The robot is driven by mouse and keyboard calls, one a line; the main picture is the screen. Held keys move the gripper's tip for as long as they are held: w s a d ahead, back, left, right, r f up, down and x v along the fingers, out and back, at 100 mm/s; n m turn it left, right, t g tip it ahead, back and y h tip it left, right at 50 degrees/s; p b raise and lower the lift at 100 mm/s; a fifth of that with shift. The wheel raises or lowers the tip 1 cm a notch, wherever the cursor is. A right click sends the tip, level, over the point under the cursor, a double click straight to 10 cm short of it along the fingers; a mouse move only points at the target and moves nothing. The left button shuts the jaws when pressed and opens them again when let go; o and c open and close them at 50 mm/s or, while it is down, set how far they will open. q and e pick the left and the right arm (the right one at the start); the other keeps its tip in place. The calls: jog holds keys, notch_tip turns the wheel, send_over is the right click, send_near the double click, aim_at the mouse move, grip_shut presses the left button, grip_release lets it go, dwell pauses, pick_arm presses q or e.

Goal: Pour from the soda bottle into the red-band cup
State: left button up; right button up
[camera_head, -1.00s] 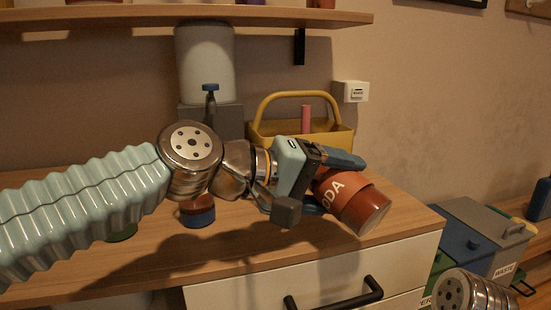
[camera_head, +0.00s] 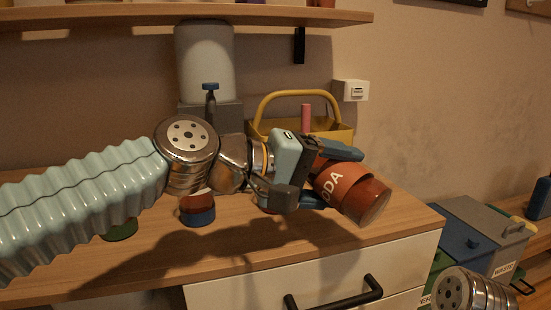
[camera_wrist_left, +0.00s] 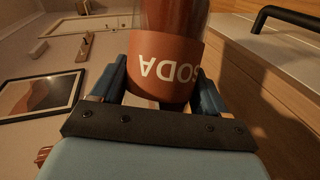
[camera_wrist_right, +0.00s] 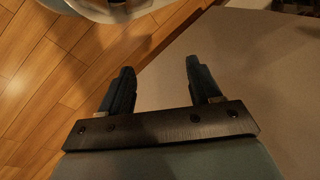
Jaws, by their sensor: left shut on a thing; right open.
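The soda bottle (camera_head: 352,192) is red-brown with an orange label. It is held tilted above the counter's right part, with its flat end toward the lower right; its neck is hidden behind my gripper. My left gripper (camera_head: 330,172) is shut around the bottle; the left wrist view shows the label (camera_wrist_left: 165,68) between its fingers (camera_wrist_left: 160,90). A small reddish patch (camera_head: 268,210) shows under the gripper; I cannot tell whether it is the red-band cup. My right gripper (camera_wrist_right: 155,90) is open and empty in the right wrist view.
A blue-banded cup (camera_head: 198,216) and a green item (camera_head: 119,230) stand partly behind my left arm. A yellow caddy (camera_head: 343,134) and a dispenser (camera_head: 206,65) stand at the back. Bins (camera_head: 478,240) are at right. The counter's front (camera_head: 330,240) is clear.

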pick_arm(q)
jog(key=shift+w+a+r+n, duration=0.15)
jog(key=shift+r+n, duration=0.25)
jog(key=shift+r, duration=0.15)
dwell(1.6)
dwell(0.8)
